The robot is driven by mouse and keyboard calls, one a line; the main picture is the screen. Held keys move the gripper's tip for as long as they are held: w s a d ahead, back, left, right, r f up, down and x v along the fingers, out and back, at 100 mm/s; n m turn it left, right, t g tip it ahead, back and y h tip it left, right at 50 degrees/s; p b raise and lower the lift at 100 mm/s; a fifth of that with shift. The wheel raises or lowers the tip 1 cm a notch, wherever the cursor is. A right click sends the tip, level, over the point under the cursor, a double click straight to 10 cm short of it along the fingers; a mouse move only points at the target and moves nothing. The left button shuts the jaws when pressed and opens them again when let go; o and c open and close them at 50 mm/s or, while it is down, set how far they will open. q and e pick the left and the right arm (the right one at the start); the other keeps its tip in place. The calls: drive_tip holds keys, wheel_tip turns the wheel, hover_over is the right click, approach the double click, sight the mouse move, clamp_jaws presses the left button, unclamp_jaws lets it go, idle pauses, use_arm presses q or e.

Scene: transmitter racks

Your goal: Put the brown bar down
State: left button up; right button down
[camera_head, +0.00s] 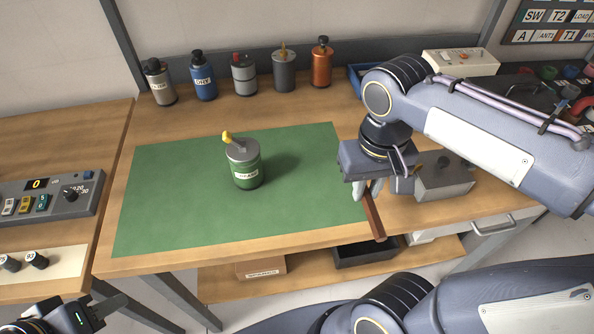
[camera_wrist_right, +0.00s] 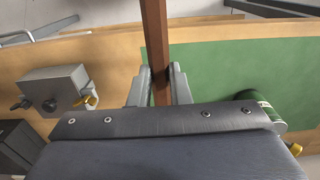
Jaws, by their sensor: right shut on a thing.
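The brown bar (camera_head: 374,218) is held in my right gripper (camera_head: 369,189), above the right edge of the green mat (camera_head: 200,214), with its lower end reaching past the table's front edge in the head view. In the right wrist view the bar (camera_wrist_right: 156,40) stands between the two grey fingers of my right gripper (camera_wrist_right: 158,88), which are shut on it, and its far end runs out of the picture. Its near end is hidden by the gripper body. My left gripper (camera_head: 98,312) is at the bottom left, partly cut off; its opening is unclear.
A green canister (camera_head: 246,170) with a yellow valve stands on the mat. Several canisters line the back of the table, including a blue one (camera_head: 203,82) and an orange one (camera_head: 321,66). A grey box (camera_head: 443,177) stands right of my right gripper. The mat's left part is clear.

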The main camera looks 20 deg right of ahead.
drive_tip(key=w+f, duration=0.3)
drive_tip(key=w, duration=0.5)
drive_tip(key=p, duration=0.1)
hover_over(326, 184)
drive_tip(key=s, duration=0.1)
wheel_tip(326, 184, down, 6)
drive_tip(key=shift+r, duration=0.25)
drive_tip(key=shift+w+f, duration=0.4)
drive_tip(key=shift+f, duration=0.15)
drive_tip(key=shift+w+f, duration=0.1)
drive_tip(key=shift+f, duration=1.5)
drive_tip(key=shift+f, duration=0.1)
drive_tip(key=shift+f, duration=0.15)
drive_tip(key=c, duration=1.3)
unclamp_jaws()
drive_tip(key=shift+c, duration=0.2)
